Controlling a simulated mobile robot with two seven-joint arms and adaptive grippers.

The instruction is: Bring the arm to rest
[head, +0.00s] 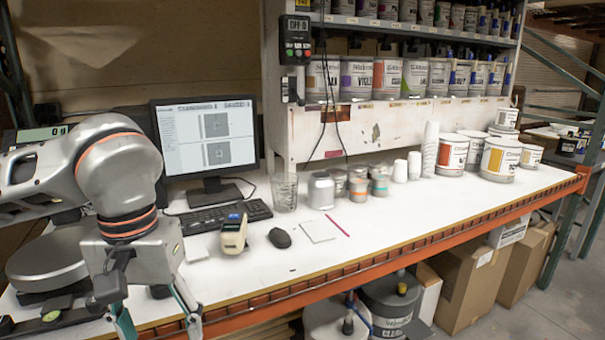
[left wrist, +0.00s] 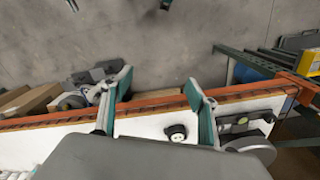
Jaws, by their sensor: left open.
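My left arm (head: 120,165) comes in from the left in the head view and is bent, with its gripper (head: 157,322) hanging down at the table's front left. Its fingertips run to the bottom edge of that view. In the left wrist view the gripper (left wrist: 158,98) has its two teal-padded fingers spread wide, with nothing between the pads. The fingers reach across the orange front edge of the table (left wrist: 60,117). My right gripper cannot be made out in either view.
Paint cans (head: 500,160) stand farther right. The front middle of the white worktop (head: 400,220) is clear.

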